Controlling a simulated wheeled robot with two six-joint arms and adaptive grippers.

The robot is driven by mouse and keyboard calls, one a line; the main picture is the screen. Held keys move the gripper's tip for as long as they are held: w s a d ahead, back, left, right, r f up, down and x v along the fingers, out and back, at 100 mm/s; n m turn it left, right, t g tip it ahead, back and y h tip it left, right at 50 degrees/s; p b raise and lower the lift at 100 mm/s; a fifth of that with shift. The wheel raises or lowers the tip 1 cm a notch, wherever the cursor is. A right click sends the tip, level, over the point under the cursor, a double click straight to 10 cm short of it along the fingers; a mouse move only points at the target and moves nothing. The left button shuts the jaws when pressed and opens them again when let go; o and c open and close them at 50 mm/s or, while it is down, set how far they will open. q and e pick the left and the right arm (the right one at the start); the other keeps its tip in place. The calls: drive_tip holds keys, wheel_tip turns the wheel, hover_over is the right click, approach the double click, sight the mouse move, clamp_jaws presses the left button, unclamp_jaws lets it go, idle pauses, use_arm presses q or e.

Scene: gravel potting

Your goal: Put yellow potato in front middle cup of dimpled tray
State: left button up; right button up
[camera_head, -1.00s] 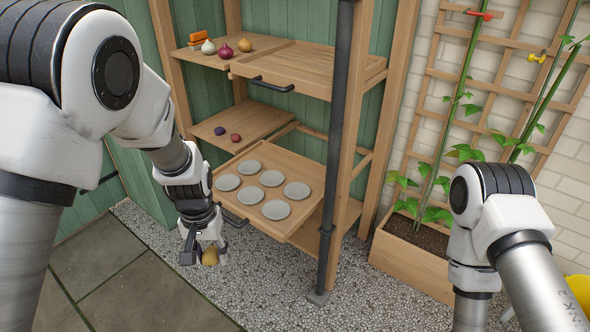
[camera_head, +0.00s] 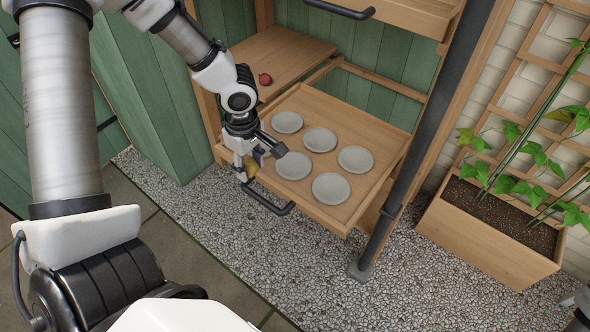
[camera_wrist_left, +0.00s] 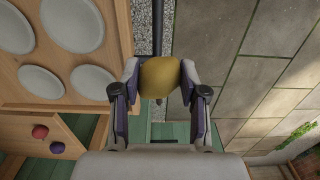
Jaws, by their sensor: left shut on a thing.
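My left gripper (camera_head: 252,166) is shut on the yellow potato (camera_head: 250,168). It holds the potato near the front left edge of the dimpled tray (camera_head: 362,190), a wooden pull-out with round grey cups. The front middle cup (camera_head: 293,165) looks empty, just right of the gripper in the head view. The front left cup is hidden behind the gripper; the other visible cups are empty. In the left wrist view the potato (camera_wrist_left: 159,76) sits between both fingers, with the cups (camera_wrist_left: 93,82) off to the left.
A black handle (camera_head: 268,203) juts from the tray's front, close below the gripper. A dark post (camera_head: 425,145) stands right of the tray. A small red vegetable (camera_head: 265,79) lies on the shelf behind; a purple one (camera_wrist_left: 59,147) shows in the wrist view. Gravel lies below.

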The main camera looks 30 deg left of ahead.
use_arm(q)
wheel_tip(320, 180, down, 4)
drive_tip(key=s+a+n+b, duration=0.1)
drive_tip(key=a+n+b, duration=0.1)
drive_tip(key=n, duration=0.2)
drive_tip(key=p, duration=0.3)
hover_over(294, 167)
wheel_tip(294, 167, down, 2)
drive_tip(key=shift+s+f+n, duration=0.1)
drive_tip(key=shift+s+n, duration=0.05)
drive_tip(key=shift+n, duration=0.15)
drive_tip(key=shift+f+b, duration=0.45)
drive_tip(key=shift+f, duration=1.3)
use_arm(e)
drive_tip(key=shift+f, duration=0.65)
use_arm(q)
drive_tip(key=o, duration=1.3)
drive_tip(key=shift+f, duration=0.1)
drive_tip(key=shift+c, duration=0.2)
wheel_tip(294, 167, up, 12)
drive_tip(key=p, duration=0.1)
drive_tip(key=shift+r, duration=0.2)
use_arm(e)
drive_tip(key=shift+r, duration=0.8)
